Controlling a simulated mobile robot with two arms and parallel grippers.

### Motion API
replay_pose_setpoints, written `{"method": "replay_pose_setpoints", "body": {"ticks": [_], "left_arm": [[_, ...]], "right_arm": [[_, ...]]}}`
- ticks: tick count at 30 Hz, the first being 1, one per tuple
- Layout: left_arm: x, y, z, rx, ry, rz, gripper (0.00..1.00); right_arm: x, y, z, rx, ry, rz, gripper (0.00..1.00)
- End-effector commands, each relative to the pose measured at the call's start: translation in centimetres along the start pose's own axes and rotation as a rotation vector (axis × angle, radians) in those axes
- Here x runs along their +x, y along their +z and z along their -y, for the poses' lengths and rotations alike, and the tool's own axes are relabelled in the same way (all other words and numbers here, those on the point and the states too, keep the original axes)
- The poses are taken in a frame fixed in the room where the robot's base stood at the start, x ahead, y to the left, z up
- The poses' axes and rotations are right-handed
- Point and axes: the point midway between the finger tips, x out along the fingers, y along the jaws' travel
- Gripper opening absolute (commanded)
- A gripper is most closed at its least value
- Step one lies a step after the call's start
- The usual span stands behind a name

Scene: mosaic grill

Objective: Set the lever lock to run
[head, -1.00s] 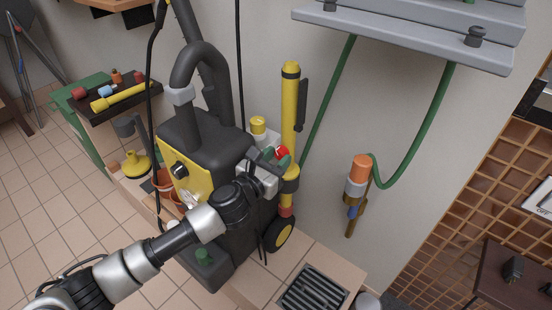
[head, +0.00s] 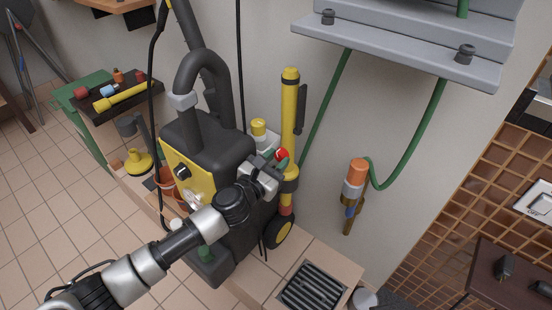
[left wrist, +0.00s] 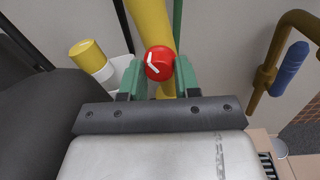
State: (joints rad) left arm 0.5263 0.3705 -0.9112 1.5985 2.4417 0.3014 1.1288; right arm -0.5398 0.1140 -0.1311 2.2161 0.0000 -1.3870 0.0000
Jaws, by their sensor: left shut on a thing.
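A red round knob (left wrist: 159,63) with a white angled mark sits in front of a yellow lance tube (left wrist: 152,22) in the left wrist view. In the head view the red knob (head: 282,153) shows on the upright yellow lance (head: 289,105) beside the pressure washer. My left gripper (head: 275,157) is shut on the red knob. Its green fingertips (left wrist: 159,75) stand on either side of it in the left wrist view. My right gripper is not seen.
The black and yellow pressure washer (head: 212,145) stands left of the lance. A yellow-capped bottle (head: 258,127) is behind my gripper. A floor grate (head: 312,287) lies below.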

Motion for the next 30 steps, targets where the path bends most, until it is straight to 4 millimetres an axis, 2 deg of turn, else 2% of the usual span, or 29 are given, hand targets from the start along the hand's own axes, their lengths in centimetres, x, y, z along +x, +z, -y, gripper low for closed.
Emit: {"method": "replay_pose_setpoints", "body": {"ticks": [2, 3, 7, 15, 19, 21, 30], "left_arm": [[0.0, -0.1, 0.0, 0.000, 0.000, -0.001, 0.08], [0.0, -0.1, 0.0, 0.000, 0.000, -0.001, 0.38], [0.0, -0.1, 0.0, 0.000, 0.000, -0.001, 0.57], [-0.1, -0.1, 0.0, -0.001, 0.000, -0.001, 0.57], [-0.9, -0.1, 0.0, -0.001, 0.000, -0.003, 0.57], [-2.0, 0.0, 0.0, -0.001, -0.001, -0.004, 0.57], [-8.0, 0.0, 0.0, 0.000, -0.001, -0.004, 0.57]], "right_arm": [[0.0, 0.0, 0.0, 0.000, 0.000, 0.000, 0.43], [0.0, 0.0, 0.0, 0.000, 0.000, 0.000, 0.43], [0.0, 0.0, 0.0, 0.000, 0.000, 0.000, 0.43], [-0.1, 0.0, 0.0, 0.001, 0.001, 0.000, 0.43], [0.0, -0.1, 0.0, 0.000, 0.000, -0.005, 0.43], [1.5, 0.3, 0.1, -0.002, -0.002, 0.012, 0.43], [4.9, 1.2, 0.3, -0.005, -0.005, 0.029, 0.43]]}}
